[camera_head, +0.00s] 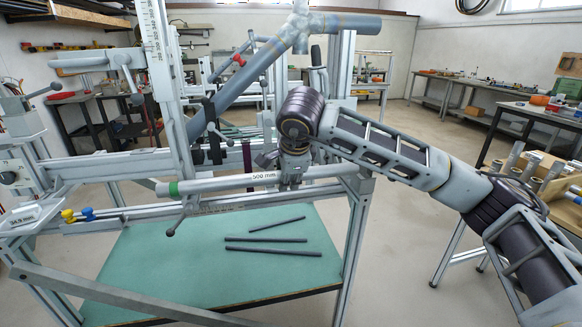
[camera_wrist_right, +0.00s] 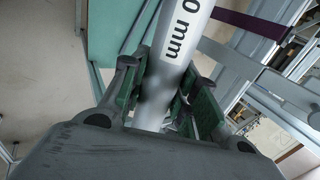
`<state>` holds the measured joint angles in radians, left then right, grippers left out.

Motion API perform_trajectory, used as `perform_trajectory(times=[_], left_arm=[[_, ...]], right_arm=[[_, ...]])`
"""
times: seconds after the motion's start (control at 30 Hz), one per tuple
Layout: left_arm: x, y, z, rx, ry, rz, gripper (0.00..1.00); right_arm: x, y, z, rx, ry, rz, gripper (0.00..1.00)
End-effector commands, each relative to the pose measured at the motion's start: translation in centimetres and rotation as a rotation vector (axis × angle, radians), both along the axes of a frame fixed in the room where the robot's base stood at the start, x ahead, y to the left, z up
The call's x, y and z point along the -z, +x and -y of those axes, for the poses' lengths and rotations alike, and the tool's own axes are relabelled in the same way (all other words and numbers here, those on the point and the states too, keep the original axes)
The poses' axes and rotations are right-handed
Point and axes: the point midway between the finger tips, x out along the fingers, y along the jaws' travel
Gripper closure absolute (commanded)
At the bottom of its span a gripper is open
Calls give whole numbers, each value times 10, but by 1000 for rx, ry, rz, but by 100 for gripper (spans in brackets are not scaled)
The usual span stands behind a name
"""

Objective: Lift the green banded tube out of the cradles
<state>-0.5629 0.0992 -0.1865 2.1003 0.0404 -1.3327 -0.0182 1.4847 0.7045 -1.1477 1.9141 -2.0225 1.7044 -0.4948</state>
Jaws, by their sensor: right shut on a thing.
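The pale grey tube with a green band (camera_head: 173,188) near its left end lies nearly level across the front of the jig. It bears a printed length in mm. My right gripper (camera_head: 292,176) comes down on it from above, right of the label. In the right wrist view the tube (camera_wrist_right: 173,62) runs between the green-padded fingers of the right gripper (camera_wrist_right: 166,98), which are shut on it. The cradles cannot be clearly made out, so I cannot tell whether the tube rests in them. My left gripper is not in view.
The jig's upright scale post (camera_head: 158,70) and a diagonal blue-grey tube (camera_head: 245,80) stand close to the left and behind. Several dark rods lie on the green lower shelf (camera_head: 170,275). A wooden rack with tubes (camera_head: 545,175) stands at the right.

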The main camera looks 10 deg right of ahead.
Motion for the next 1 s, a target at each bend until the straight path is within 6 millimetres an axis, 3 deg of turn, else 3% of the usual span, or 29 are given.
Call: perform_trajectory(times=[0.6,1.0], left_arm=[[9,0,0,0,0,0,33],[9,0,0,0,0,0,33]], right_arm=[[-1,-24,0,0,1,2,94],[-2,-25,0,0,1,3,94]])
